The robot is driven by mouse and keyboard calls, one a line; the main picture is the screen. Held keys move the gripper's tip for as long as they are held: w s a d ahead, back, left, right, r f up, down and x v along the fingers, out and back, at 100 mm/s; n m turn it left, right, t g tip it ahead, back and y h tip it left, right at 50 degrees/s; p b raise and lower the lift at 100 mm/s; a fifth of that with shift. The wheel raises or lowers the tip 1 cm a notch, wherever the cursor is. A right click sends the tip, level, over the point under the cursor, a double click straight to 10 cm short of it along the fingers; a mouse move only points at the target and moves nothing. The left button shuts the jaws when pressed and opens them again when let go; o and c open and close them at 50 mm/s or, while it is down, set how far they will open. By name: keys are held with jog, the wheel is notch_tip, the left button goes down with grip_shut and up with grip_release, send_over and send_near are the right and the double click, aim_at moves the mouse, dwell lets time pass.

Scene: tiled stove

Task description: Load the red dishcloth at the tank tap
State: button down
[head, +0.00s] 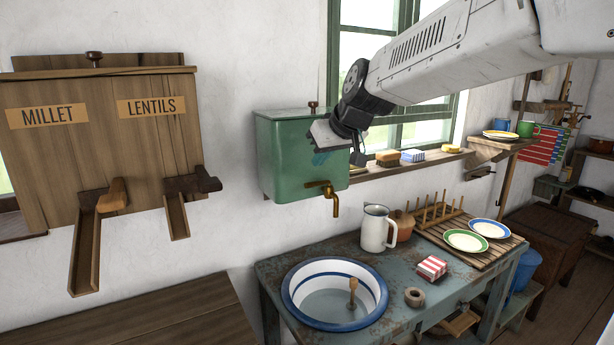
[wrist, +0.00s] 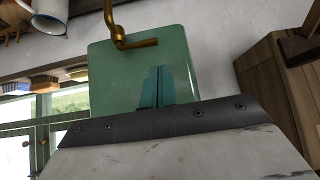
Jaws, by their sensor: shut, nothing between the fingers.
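The green tank (head: 285,160) hangs on the white wall with a brass tap (head: 329,195) at its lower front. The tap's spout points down over the washbasin. Both tank (wrist: 110,75) and tap (wrist: 130,40) show in the wrist view, upside down. A folded red-and-white striped cloth (head: 431,267), likely the red dishcloth, lies on the worktable (head: 410,315), right of the basin. My gripper (head: 318,159) is in front of the tank, above the tap. Its teal fingers (wrist: 158,70) are shut and empty. I cannot tell whether they touch the tank.
A white, blue-rimmed basin (head: 335,293) holds water and a wooden-handled tool. A pitcher (head: 377,229), a tape-like ring (head: 414,297) and a rack with plates (head: 466,241) stand on the table. Brushes and sponges line the sill (head: 385,170). Grain dispensers (head: 105,135) hang at left.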

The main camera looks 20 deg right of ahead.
jog(key=x, duration=1)
jog(key=shift+w+r, duration=0.1)
jog(key=shift+w, duration=0.2)
jog(key=shift+s+d, duration=0.3)
jog(key=shift+s, duration=0.45)
